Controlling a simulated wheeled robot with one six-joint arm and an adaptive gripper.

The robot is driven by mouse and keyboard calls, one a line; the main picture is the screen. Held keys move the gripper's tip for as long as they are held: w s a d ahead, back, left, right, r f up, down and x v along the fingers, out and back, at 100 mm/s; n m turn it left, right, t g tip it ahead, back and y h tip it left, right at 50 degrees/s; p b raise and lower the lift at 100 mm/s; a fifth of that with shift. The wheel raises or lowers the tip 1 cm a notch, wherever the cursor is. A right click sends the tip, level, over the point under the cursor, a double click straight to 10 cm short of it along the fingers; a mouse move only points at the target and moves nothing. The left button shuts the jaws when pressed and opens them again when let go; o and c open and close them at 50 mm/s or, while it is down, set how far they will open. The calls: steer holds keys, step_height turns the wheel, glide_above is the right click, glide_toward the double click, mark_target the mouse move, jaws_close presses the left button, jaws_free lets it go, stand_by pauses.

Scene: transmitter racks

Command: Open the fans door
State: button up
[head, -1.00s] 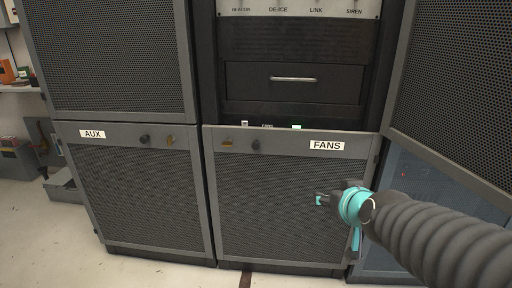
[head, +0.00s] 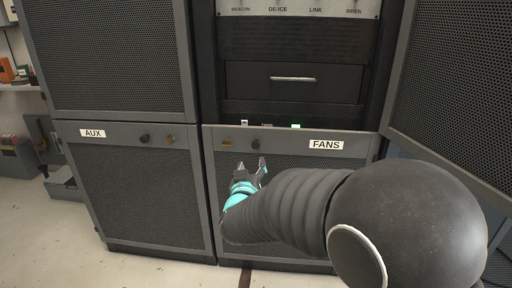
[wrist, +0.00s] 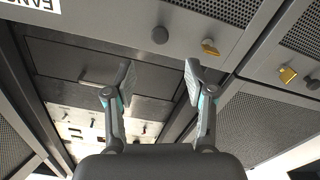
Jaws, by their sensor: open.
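The fans door (head: 300,163) is the lower right mesh panel in a grey frame, and it looks shut. Its white FANS label (head: 326,145) is at the upper right. A dark round knob (head: 255,145) and a small brass latch (head: 227,141) sit on its top rail. My gripper (head: 251,163) is open and empty, in front of the door just below the knob. In the wrist view the knob (wrist: 160,34) and brass latch (wrist: 209,46) show beyond the spread fingertips (wrist: 160,76), apart from them. My arm hides the door's lower right part.
The AUX door (head: 140,200) stands shut on the left, with its own knob (head: 144,139) and brass latch (head: 170,139). Above the fans door is an open bay with a handled drawer (head: 293,78). An open mesh door (head: 455,80) juts out at the right.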

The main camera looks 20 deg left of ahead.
mark_target(256, 147)
steer(key=p+x, duration=0.1)
steer(key=x, duration=1.1)
steer(key=shift+w, duration=0.1)
jaws_close()
